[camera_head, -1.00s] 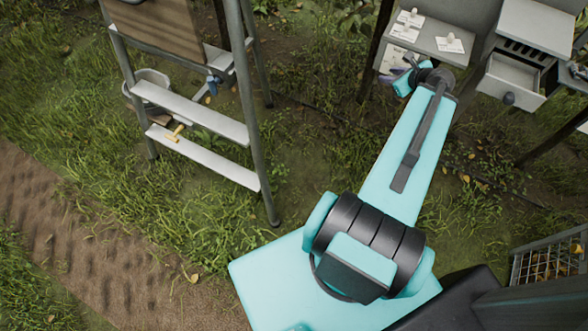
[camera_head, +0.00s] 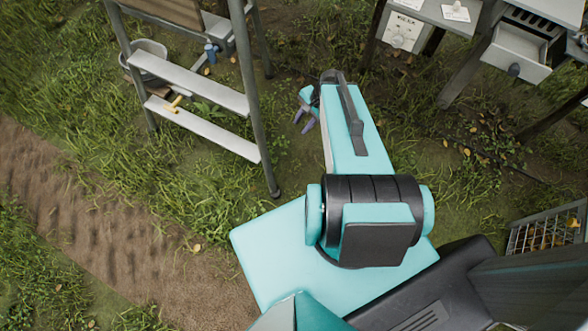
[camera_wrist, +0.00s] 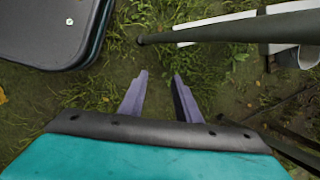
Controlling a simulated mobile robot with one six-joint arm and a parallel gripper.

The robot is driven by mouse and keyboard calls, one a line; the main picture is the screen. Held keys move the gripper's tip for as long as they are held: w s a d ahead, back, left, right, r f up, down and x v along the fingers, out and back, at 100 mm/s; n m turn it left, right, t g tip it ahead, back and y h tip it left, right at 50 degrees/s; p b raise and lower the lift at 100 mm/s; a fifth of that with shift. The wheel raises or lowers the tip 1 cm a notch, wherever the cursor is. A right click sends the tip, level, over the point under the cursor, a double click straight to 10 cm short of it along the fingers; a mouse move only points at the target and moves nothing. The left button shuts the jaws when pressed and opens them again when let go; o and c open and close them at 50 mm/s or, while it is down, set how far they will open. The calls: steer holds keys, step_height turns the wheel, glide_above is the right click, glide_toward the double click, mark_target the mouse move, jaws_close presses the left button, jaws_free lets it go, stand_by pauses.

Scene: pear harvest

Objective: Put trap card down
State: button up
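My gripper (camera_head: 305,117) hangs over the grass left of my forearm in the head view. Its two purple fingers also show in the wrist view (camera_wrist: 160,95), apart with only grass between them, so it is open and empty. A small white card (camera_head: 455,11) with an object on it lies on the grey table (camera_head: 430,10) at the top right, well away from the gripper. I cannot tell whether it is the trap card. The table's far part is cut off by the picture's top edge.
A white panel with a dial (camera_head: 404,32) is below the table edge. An open drawer (camera_head: 515,55) juts out at right. A crate (camera_head: 545,235) is lower right. Grass between is clear.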

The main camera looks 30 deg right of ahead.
steer(key=s+a+f+n+g+h, duration=0.2)
steer(key=s+a+n, duration=0.4)
steer(key=s, duration=0.3)
steer(key=s+a+f+n+g+h, duration=0.1)
steer(key=s+a+f+n+g, duration=0.4)
steer(key=s+n, duration=0.4)
step_height(320, 180, down, 2)
steer(key=shift+s+a+f+n+h, duration=0.2)
steer(key=shift+s+a+n+h, duration=0.15)
steer(key=shift+a, duration=0.55)
steer(key=shift+d, duration=0.1)
